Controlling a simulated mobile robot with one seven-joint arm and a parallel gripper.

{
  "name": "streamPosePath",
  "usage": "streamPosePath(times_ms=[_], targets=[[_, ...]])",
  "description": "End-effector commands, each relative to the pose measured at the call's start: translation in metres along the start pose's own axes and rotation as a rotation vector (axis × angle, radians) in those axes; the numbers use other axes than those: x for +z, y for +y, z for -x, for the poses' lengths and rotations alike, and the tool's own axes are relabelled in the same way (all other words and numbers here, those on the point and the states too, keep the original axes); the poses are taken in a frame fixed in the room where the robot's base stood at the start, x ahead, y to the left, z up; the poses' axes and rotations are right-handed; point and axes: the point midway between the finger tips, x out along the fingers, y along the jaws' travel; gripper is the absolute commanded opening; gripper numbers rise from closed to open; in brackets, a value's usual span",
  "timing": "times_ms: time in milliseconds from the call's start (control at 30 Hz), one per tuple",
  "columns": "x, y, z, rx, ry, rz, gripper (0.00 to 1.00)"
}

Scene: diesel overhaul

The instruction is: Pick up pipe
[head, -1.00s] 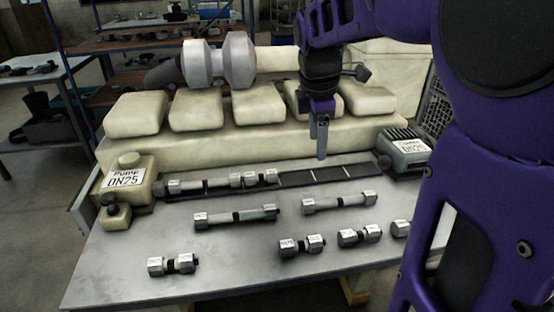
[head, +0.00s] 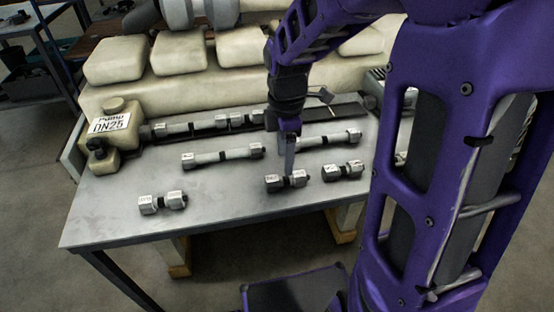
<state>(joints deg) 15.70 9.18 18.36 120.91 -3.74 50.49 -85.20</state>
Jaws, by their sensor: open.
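Several grey pipes with hexagonal ends and white labels lie on the metal table. A short pipe (head: 272,183) lies at the front middle, with my gripper (head: 288,172) pointing down over it. My gripper is open; whether its fingers touch or straddle this pipe I cannot tell. Another short pipe (head: 342,170) lies just to its right, and a third (head: 162,202) at the front left. A long pipe (head: 222,156) lies behind, left of my gripper. Another long pipe (head: 335,138) lies behind to the right, partly hidden by my gripper.
A cream pump block (head: 112,122) labelled DN25 stands at the left end of a dark rack (head: 348,110) holding pipes in its left part. A large cream engine body (head: 180,90) is behind. The table (head: 112,200) is bare at its front left.

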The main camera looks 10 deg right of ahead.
Motion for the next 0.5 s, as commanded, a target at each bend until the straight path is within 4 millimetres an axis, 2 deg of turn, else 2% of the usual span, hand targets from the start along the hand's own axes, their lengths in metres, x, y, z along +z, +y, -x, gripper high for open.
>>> streamPosePath(times_ms=[33, 267, 500], targets=[[0.0, 0.0, -0.007, -0.001, 0.0, 0.0, 0.64], [0.0, -0.001, -0.023, -0.001, 0.001, -0.001, 0.64], [0.002, -0.003, -0.059, -0.001, 0.001, 0.001, 0.64]])
